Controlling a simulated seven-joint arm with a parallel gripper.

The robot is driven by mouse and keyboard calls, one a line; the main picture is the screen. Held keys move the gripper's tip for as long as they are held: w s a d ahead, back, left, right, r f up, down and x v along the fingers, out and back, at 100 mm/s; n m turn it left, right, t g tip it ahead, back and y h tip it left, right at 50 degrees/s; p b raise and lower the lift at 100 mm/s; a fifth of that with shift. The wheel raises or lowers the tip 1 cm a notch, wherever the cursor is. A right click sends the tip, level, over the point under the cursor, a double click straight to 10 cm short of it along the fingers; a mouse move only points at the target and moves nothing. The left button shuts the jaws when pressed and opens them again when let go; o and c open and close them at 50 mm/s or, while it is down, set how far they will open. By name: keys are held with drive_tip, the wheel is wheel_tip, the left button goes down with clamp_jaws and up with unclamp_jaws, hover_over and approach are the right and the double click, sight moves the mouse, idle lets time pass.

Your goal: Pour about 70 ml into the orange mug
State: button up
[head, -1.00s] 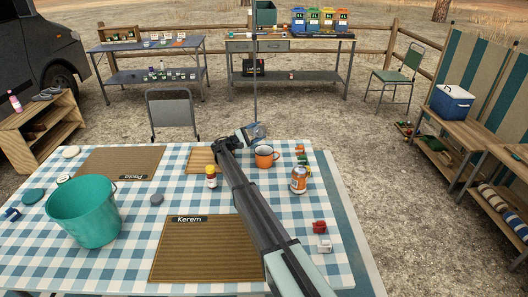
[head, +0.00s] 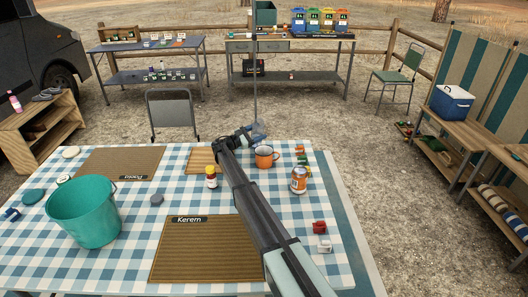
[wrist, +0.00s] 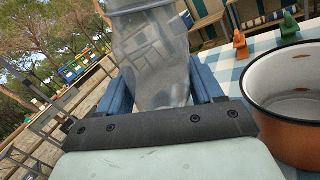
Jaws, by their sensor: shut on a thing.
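The orange mug (head: 265,158) stands upright near the far edge of the checked table. In the wrist view the mug (wrist: 290,105) is at the right, its pale inside partly visible; I cannot tell whether liquid is in it. My gripper (head: 249,133) is just beyond and left of the mug, above it in the picture. In the wrist view its blue fingers (wrist: 168,88) are shut on a clear, see-through container (wrist: 152,55). The container also shows in the head view (head: 258,130), small and partly hidden. Its liquid level cannot be made out.
Small coloured clips (head: 302,157) lie right of the mug. A teal bucket (head: 84,212) and a placemat marked Kerem (head: 200,250) are on the table.

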drive_tip(key=shift+w+a+n+y, duration=0.1)
drive_tip(key=shift+w+n+y, duration=0.15)
drive_tip(key=shift+n, duration=0.85)
drive_tip(key=shift+w+n+y, duration=0.1)
drive_tip(key=shift+n+y, duration=0.25)
drive_tip(key=shift+n, duration=0.75)
drive_tip(key=shift+r, duration=0.15)
